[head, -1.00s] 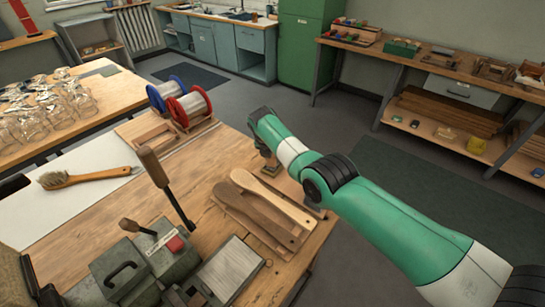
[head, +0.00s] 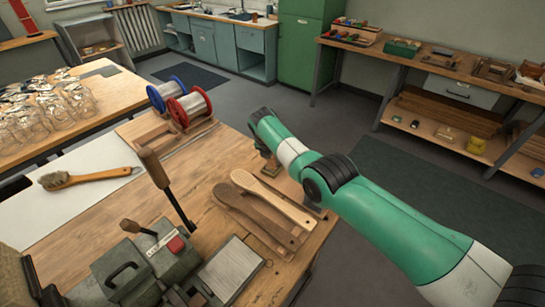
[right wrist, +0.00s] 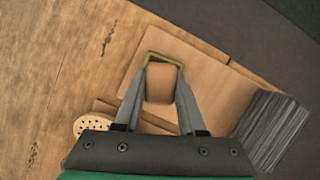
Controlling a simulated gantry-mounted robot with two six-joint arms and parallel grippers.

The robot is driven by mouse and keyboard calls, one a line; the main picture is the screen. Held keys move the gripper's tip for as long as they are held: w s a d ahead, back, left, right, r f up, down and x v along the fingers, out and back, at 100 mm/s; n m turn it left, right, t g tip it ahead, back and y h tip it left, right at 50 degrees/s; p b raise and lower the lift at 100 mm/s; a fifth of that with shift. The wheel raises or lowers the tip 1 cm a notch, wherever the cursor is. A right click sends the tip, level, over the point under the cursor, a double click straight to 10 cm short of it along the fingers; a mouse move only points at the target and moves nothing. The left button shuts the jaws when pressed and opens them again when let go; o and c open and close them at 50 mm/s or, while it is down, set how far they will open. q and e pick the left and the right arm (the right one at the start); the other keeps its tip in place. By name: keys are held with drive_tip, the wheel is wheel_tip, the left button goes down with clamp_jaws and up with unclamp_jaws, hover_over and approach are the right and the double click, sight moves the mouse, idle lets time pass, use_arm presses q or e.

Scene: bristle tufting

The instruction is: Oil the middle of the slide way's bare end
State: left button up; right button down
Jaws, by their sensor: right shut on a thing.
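A grey-green machine (head: 150,268) with upright levers stands at the front of the wooden bench. Beside it is a flat grey metal plate (head: 230,268); I cannot tell which part is the slide way's bare end. My right gripper (head: 264,152) is at the bench's far right edge, beyond the wooden brush backs. In the right wrist view its fingers (right wrist: 157,88) are shut on a tan block (right wrist: 160,82) by a brass-coloured frame (right wrist: 165,56). No oil can is recognisable. My left gripper is out of view.
Wooden brush backs (head: 272,198) lie between the machine and my right gripper. A brush (head: 90,176) lies on a white sheet at left. Red and blue reels (head: 188,106) stand at the back. A dark bristle bundle (right wrist: 270,130) lies right of the fingers.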

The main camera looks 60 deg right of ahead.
drive_tip(key=shift+r+p, duration=3.3)
drive_tip(key=shift+r, duration=0.25)
drive_tip(key=shift+f, duration=0.1)
